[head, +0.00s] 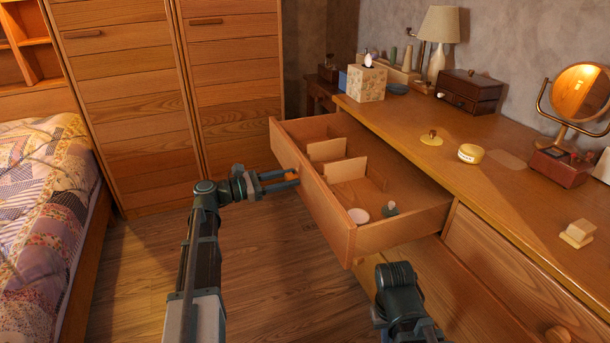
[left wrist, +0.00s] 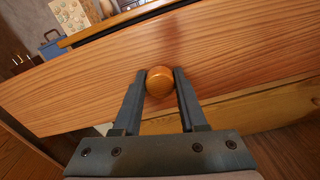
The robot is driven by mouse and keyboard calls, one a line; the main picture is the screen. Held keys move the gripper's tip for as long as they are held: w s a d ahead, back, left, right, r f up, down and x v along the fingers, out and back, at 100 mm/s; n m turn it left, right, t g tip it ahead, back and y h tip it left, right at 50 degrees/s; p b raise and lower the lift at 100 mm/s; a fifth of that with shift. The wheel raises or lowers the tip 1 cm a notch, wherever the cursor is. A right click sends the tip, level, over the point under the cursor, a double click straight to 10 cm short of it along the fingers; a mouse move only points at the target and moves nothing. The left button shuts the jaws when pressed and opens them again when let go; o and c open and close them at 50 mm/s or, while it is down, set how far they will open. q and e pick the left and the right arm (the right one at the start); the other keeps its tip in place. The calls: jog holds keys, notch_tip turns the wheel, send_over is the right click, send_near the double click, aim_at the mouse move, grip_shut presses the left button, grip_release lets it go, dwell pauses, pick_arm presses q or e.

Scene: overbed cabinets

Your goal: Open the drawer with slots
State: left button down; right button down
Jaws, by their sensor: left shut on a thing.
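The drawer with slots (head: 330,212) is pulled out from the wooden dresser (head: 480,155). Upright dividers (head: 345,169) split its inside, and a white round dish (head: 358,216) and a small green-grey item (head: 390,209) lie in its near part. My left gripper (head: 294,178) is at the drawer's front. In the left wrist view its fingers are shut on the round wooden knob (left wrist: 160,81) of the drawer front (left wrist: 220,60). My right arm shows at the bottom of the head view, but its gripper fingers are out of sight.
A bed (head: 45,210) stands at the left, a wardrobe (head: 125,90) behind. The floor (head: 145,265) between is clear.

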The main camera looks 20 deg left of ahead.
pick_arm(q)
jog(key=shift+v, duration=1.2)
jog(key=shift+c, duration=2.3)
grip_release()
jog(key=v, duration=1.3)
jog(key=shift+s+a, duration=0.3)
jog(key=shift+f, duration=0.1)
